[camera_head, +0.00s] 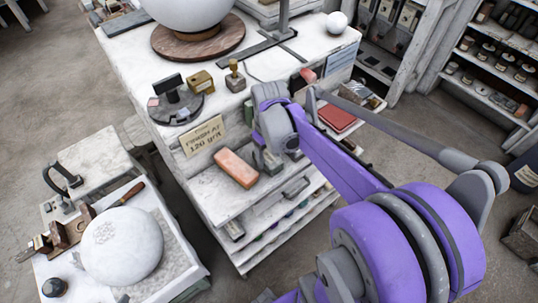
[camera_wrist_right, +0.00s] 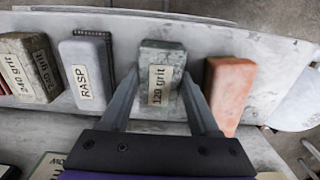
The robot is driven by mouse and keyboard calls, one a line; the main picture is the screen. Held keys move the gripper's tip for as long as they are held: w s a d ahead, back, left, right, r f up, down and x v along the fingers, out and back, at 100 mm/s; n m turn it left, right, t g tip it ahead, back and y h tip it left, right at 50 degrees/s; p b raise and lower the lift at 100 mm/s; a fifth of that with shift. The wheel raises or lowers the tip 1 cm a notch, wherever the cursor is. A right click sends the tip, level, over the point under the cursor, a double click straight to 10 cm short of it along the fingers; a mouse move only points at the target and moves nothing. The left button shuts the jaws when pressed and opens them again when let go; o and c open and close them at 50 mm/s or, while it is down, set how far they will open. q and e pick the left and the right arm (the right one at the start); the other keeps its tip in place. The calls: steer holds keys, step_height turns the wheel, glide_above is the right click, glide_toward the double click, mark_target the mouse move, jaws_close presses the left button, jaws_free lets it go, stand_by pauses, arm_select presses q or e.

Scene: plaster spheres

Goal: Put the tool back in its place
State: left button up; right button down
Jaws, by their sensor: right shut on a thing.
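My right gripper (camera_wrist_right: 160,88) is shut on a grey-green block labelled "120 grit" (camera_wrist_right: 161,60), with one finger on each side. In the head view my right gripper (camera_head: 268,160) is over the shelf in the bench front, and the arm hides most of the block there. I cannot tell whether the block touches the shelf. An orange block (camera_wrist_right: 229,92) is to its right in the wrist view; it also shows in the head view (camera_head: 236,168). A grey block labelled "RASP" (camera_wrist_right: 86,72) is to its left. My left gripper is not in view.
A sign reading "FINISH AT 120 grit" (camera_head: 203,135) is on the bench front. A block labelled "240 grit" (camera_wrist_right: 17,72) is at the wrist view's left. The bench (camera_head: 165,62) bears a large white sphere (camera_head: 187,10). A lower table at left bears another sphere (camera_head: 122,245).

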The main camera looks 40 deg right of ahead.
mark_target(269, 157)
steer(key=shift+f, duration=0.15)
steer(key=shift+c, duration=0.6)
jaws_free()
steer(key=shift+r, duration=0.55)
step_height(269, 157, up, 11)
steer(key=shift+r+p, duration=0.15)
steer(key=shift+p, duration=0.3)
